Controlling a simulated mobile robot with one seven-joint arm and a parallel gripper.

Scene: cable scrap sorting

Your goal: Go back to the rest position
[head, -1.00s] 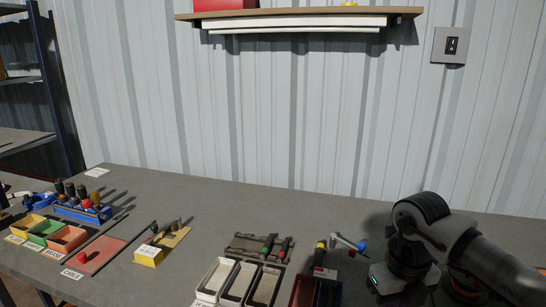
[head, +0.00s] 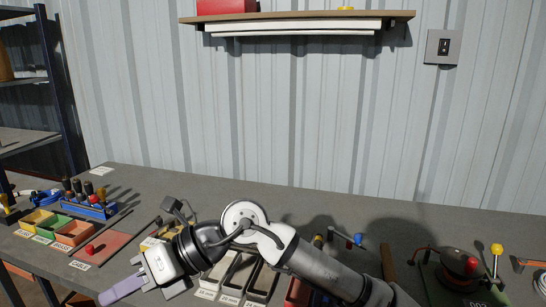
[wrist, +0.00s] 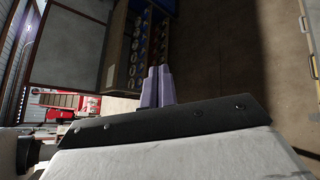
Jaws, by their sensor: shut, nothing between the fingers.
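My gripper (head: 122,290) shows at the lower left of the head view, held out over the front edge of the bench and pointing left. Its purple fingers are together with nothing between them. They also show in the wrist view (wrist: 157,88), side by side and closed, with a shelf unit and floor far beyond. My arm reaches in from the lower right and hides part of the bench front.
The grey bench (head: 330,205) holds a red mat (head: 103,247), small coloured bins (head: 75,232), a blue tool rack (head: 95,210) and pale trays (head: 216,275). A green-based device with a red knob (head: 472,265) stands at right. A shelf (head: 300,17) hangs on the wall.

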